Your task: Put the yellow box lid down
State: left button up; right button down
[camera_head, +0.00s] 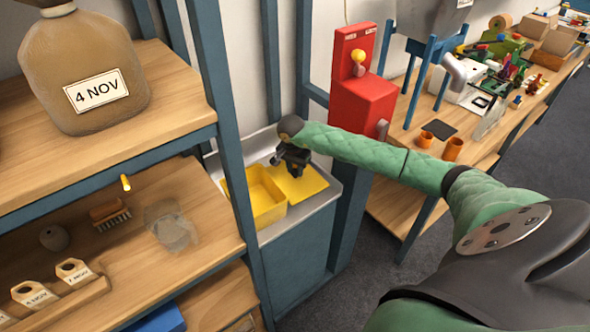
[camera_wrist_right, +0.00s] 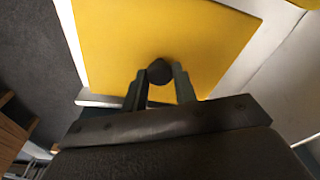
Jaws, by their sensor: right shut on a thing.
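The yellow box lid (camera_head: 305,184) is a flat yellow square with a dark round knob (camera_wrist_right: 159,71). In the head view it is low over the grey counter, just right of the open yellow box (camera_head: 266,200); I cannot tell whether it touches the counter. My right gripper (camera_head: 292,160) is above the lid. In the right wrist view my right gripper (camera_wrist_right: 160,88) is shut on the knob, one finger on each side, and the lid fills the upper part. My left gripper is not in view.
A wooden shelf unit (camera_head: 110,215) with a brush and tags stands left of the counter. A red machine (camera_head: 362,100) stands right of the counter. A long workbench (camera_head: 420,165) with several tools runs along the right.

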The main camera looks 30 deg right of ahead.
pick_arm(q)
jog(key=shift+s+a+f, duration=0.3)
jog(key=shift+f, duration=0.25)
pick_arm(e)
jog(key=shift+f, duration=0.7)
jog(key=shift+f, duration=0.1)
jog(key=c, duration=1.1)
grip_release()
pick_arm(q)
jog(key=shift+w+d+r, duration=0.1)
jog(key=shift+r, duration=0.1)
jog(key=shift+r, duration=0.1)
